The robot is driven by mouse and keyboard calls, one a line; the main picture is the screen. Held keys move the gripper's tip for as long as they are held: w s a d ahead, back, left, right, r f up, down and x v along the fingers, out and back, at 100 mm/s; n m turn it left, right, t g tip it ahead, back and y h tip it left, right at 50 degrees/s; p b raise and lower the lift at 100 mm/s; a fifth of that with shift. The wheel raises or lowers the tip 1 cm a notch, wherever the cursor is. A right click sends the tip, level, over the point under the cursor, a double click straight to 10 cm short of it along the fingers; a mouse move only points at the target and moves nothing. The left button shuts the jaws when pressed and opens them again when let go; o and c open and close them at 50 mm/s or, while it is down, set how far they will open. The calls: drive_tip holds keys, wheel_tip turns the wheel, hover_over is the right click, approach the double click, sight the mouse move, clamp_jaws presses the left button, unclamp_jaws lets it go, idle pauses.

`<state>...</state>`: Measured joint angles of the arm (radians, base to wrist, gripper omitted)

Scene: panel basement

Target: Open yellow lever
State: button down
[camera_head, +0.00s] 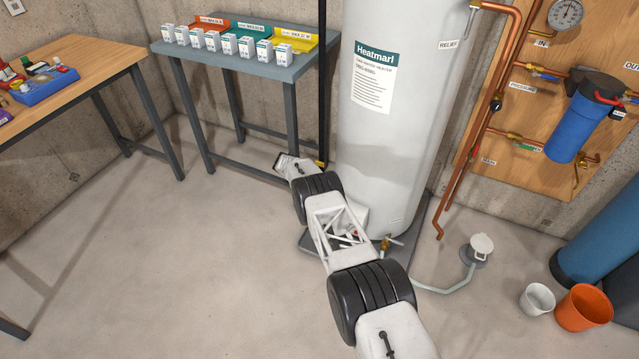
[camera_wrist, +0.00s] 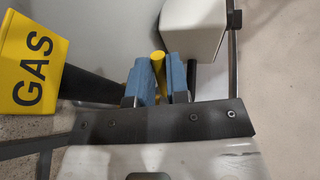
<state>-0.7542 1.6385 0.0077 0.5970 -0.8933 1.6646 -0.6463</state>
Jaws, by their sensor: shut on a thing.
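The yellow lever (camera_wrist: 158,64) shows in the wrist view as a short yellow bar between the two blue finger pads. My gripper (camera_wrist: 160,80) is shut on it, with one pad on each side. The pads and the dark finger mount hide the rest of the lever. A yellow tag reading GAS (camera_wrist: 34,62) is at the left of the wrist view. In the head view my arm reaches to the lower left side of the white water heater (camera_head: 385,120); the lever and fingertips cannot be made out there.
A dark vertical pipe (camera_head: 323,80) runs beside the heater. A white box (camera_wrist: 194,30) is close to the fingers in the wrist view. A grey-blue shelf table (camera_head: 240,62) with small boxes stands behind my arm. The floor at left is clear; a floor drain (camera_head: 480,247) and buckets are at right.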

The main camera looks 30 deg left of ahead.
drive_tip(key=shift+a+t+h, duration=0.3)
drive_tip(key=shift+a+h, duration=0.45)
drive_tip(key=shift+h, duration=0.35)
idle(0.4)
drive_tip(key=c, duration=1.1)
unclamp_jaws()
drive_tip(key=shift+r, duration=0.4)
drive_tip(key=shift+s+r, duration=0.1)
drive_tip(key=shift+r, duration=1.35)
drive_tip(key=s+d+r, duration=0.1)
drive_tip(key=s+d, duration=0.8)
drive_tip(key=s, duration=0.3)
drive_tip(key=shift+s+d+r, duration=0.15)
drive_tip(key=shift+s+d, duration=0.1)
drive_tip(key=shift+s, duration=0.15)
drive_tip(key=shift+c, duration=0.3)
